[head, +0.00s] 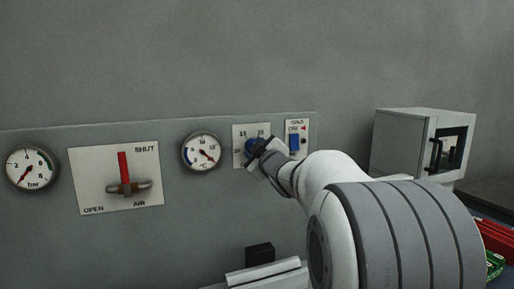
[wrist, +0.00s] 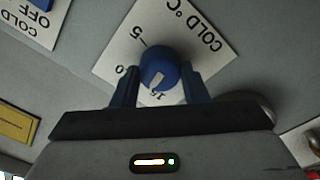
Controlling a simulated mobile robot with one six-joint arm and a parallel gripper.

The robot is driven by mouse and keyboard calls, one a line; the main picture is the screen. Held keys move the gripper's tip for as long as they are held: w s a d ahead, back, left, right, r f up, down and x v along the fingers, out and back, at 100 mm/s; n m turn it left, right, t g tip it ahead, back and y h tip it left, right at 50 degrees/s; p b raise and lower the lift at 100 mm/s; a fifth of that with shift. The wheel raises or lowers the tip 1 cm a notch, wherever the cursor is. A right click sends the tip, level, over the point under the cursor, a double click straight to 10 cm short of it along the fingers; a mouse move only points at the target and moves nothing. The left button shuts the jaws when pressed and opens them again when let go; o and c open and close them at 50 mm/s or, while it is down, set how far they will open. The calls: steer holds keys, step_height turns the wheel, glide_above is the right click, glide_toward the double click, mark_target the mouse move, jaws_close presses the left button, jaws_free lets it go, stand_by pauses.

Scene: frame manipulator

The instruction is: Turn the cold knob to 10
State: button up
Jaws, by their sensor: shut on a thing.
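The cold knob is a round blue knob (head: 250,146) on a white plate on the grey panel, mostly behind my gripper in the head view. In the wrist view the knob (wrist: 160,62) sits between the two dark fingers of my gripper (wrist: 160,72). The gripper (head: 262,155) is shut on it. The plate (wrist: 205,50) reads "COLD °C" with -5, 0 and 15 visible, upside down; other marks are hidden. The knob's white pointer (wrist: 157,83) points down in the wrist view, towards the 15 side; its exact reading is unclear.
A °C gauge (head: 201,151) is left of the knob. A blue switch (head: 294,143) marked COLD and OFF is close on its right. Further left are a red air lever (head: 123,170) and a bar gauge (head: 32,168). A grey box (head: 402,145) stands at the right.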

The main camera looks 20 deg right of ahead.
steer(key=shift+m+p, duration=1.5)
steer(key=shift+m, duration=2.9)
steer(key=shift+h, duration=0.3)
steer(key=o, duration=1)
steer(key=s, duration=0.4)
steer(key=s+b, duration=0.1)
steer(key=s, duration=0.3)
steer(key=shift+a+f+b, duration=0.15)
steer(key=shift+a+b, duration=0.05)
steer(key=shift+b, duration=0.1)
